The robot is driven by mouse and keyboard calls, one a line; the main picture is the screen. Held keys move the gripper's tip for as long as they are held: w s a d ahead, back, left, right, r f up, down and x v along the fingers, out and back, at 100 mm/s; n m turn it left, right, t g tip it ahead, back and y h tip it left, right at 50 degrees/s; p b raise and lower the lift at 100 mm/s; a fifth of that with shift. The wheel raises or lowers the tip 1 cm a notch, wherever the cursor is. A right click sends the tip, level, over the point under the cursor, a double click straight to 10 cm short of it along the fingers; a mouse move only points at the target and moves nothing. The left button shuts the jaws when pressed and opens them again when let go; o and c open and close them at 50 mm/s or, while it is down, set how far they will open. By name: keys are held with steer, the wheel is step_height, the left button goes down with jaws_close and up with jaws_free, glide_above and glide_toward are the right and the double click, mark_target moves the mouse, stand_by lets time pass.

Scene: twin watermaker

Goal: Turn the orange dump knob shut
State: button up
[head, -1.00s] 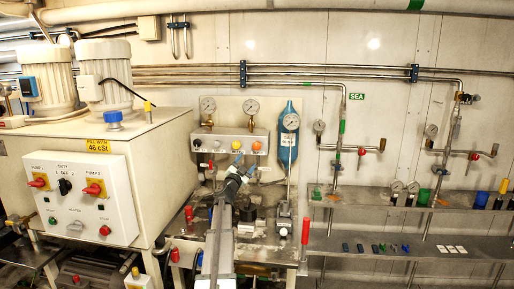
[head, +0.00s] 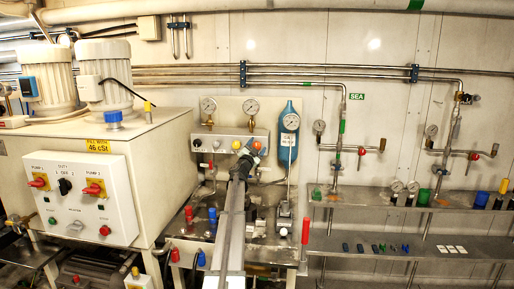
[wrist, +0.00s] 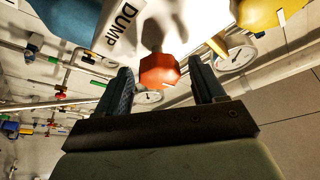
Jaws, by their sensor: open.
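The orange dump knob (wrist: 158,72) shows in the wrist view beside a white label reading "DUMP" (wrist: 123,22). It appears between the two open fingertips of my gripper (wrist: 160,68), with a gap on each side. I cannot tell whether the fingertips reach past its face. In the head view the orange knob (head: 257,145) sits on the right part of the grey valve box, and my gripper (head: 248,153) is just in front of it, partly covering the box front.
A yellow knob (head: 236,145) sits close to the left of the orange one; it also shows in the wrist view (wrist: 272,10). A blue cylinder (head: 289,155) stands to the right. Gauges (head: 252,106) rise above the grey box (head: 215,140). A red-handled lever (head: 305,231) stands lower right.

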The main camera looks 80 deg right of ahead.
steer(key=shift+s+d+r, duration=0.1)
steer(key=shift+d, duration=0.25)
steer(key=shift+c, duration=0.5)
steer(key=c, duration=0.9)
steer(key=shift+m, duration=0.3)
